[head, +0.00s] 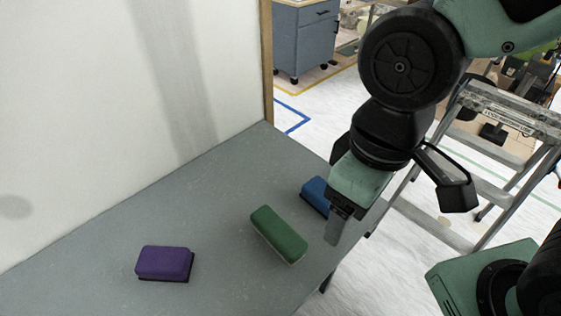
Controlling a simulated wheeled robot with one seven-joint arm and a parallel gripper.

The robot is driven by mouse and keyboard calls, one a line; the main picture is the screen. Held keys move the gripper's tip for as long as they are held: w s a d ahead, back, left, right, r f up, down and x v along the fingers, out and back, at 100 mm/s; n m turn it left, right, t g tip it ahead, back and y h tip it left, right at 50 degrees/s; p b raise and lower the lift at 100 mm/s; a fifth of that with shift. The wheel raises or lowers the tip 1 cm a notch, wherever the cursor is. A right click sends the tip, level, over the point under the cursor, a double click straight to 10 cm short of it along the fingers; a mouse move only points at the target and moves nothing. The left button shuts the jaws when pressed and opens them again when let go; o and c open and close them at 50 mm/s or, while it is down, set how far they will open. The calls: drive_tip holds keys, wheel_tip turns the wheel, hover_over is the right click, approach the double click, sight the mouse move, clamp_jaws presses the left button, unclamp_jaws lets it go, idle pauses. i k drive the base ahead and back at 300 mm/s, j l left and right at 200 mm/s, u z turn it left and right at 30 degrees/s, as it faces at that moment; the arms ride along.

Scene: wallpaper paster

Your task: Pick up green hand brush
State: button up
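The green hand brush (279,234) lies on the grey table (220,210), near the table's right edge. It is a block with rounded edges, set at a slant. My gripper (338,226) hangs to the right of the green brush, close to the table edge and apart from the brush in the picture. Its fingers point down and overlap in this view, so their opening is hidden. I see nothing held in it.
A purple brush (164,263) lies to the left on the table. A blue brush (316,194) lies just behind my gripper, partly hidden by it. A white wall panel (120,110) borders the table's back. A stepladder (510,118) stands at the right.

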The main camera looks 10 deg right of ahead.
sight(289, 244)
drive_tip(key=k+u, duration=0.15)
drive_tip(key=u, duration=0.2)
drive_tip(key=k+u, duration=0.15)
drive_tip(key=u, duration=0.2)
drive_tip(key=k+u, duration=0.15)
drive_tip(key=u, duration=0.2)
